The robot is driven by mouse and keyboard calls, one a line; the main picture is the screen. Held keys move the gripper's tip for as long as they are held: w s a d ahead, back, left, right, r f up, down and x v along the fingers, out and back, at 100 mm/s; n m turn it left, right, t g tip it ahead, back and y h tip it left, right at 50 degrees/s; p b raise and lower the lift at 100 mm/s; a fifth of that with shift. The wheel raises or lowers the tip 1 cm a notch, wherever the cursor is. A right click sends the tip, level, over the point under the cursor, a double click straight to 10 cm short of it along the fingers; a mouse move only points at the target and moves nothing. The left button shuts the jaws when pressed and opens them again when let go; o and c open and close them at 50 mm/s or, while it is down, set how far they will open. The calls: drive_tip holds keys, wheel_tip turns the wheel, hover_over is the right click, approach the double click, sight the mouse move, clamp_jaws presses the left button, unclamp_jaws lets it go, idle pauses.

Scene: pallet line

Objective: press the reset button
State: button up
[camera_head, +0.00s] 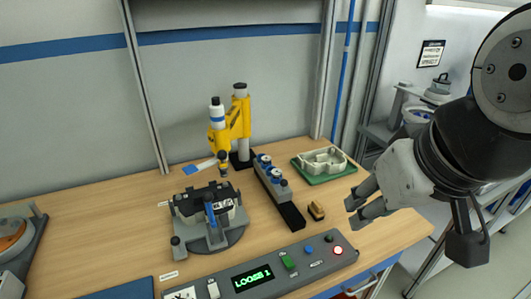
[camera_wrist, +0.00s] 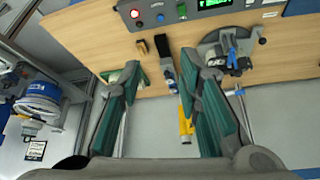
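A grey control panel (camera_head: 225,280) lies along the table's front edge, with a green-lit display (camera_head: 252,279) reading "LOOSE 1". On its right part are a green switch (camera_head: 288,262), a blue button (camera_head: 309,250), a dark button (camera_head: 329,238) and a glowing red button (camera_head: 338,250). The small labels are unreadable, so I cannot tell which is the reset button. In the wrist view the blue button (camera_wrist: 160,17) and red button (camera_wrist: 136,13) show at the top. My gripper (camera_head: 353,212) is open and empty, above the table's right side, apart from the panel.
A small brown block (camera_head: 316,211) lies between panel and gripper. Behind are a dark rail with blue-topped parts (camera_head: 272,178), a green tray with a pale part (camera_head: 324,164) and a yellow arm-like device (camera_head: 238,122). A clamp fixture (camera_head: 207,217) stands left.

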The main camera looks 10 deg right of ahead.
drive_tip(key=shift+w, duration=0.1)
clamp_jaws()
idle(1.0)
